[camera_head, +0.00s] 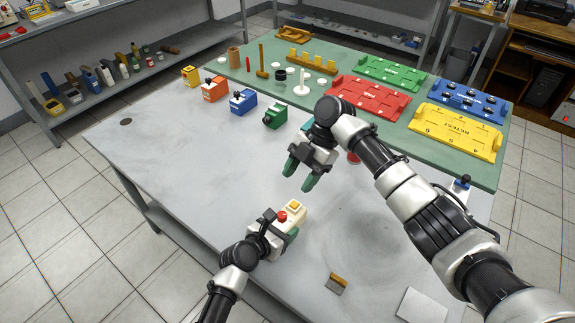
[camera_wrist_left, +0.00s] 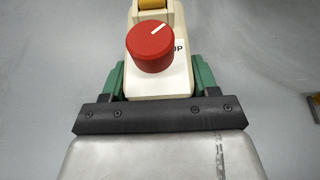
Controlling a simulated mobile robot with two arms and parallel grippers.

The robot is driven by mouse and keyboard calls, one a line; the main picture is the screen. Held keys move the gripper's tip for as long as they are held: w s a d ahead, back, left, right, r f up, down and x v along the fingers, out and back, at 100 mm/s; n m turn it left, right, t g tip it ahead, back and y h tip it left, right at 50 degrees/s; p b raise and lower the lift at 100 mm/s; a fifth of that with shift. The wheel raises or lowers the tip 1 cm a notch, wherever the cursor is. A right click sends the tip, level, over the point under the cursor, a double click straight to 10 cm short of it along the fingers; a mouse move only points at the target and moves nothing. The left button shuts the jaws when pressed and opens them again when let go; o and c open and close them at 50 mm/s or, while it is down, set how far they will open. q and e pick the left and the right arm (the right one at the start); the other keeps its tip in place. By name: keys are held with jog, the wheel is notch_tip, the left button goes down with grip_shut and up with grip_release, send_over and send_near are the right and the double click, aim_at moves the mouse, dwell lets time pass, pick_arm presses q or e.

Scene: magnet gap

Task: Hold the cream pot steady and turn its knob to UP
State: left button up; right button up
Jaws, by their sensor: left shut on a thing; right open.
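The cream pot (camera_head: 293,212) stands near the front middle of the grey table, with a yellow-orange part at its far end. Its red knob (camera_head: 282,216) is on top; in the left wrist view the knob (camera_wrist_left: 150,46) has a white line pointing to the upper right. A label ending in "UP" (camera_wrist_left: 179,48) is partly hidden behind the knob. My left gripper (camera_head: 284,228) is shut on the cream pot, with green fingers on both its sides. My right gripper (camera_head: 300,178) is open and empty, above the table beyond the pot, apart from it.
A green mat (camera_head: 250,92) at the back holds red, green, blue and yellow plates. Orange, blue and green blocks (camera_head: 243,101) stand along its front edge. The table's left side is clear.

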pick_arm(q)
jog(key=shift+a, duration=0.1)
pick_arm(e)
jog(key=a+n+h, duration=0.1)
jog(key=n, duration=0.1)
jog(key=a+r+n+h, duration=0.1)
jog(key=n+h, duration=0.1)
jog(key=w+r+n+h, duration=0.1)
jog(key=shift+a+n+h, duration=0.3)
jog(key=shift+a+n, duration=0.1)
pick_arm(q)
jog(key=o, duration=1.1)
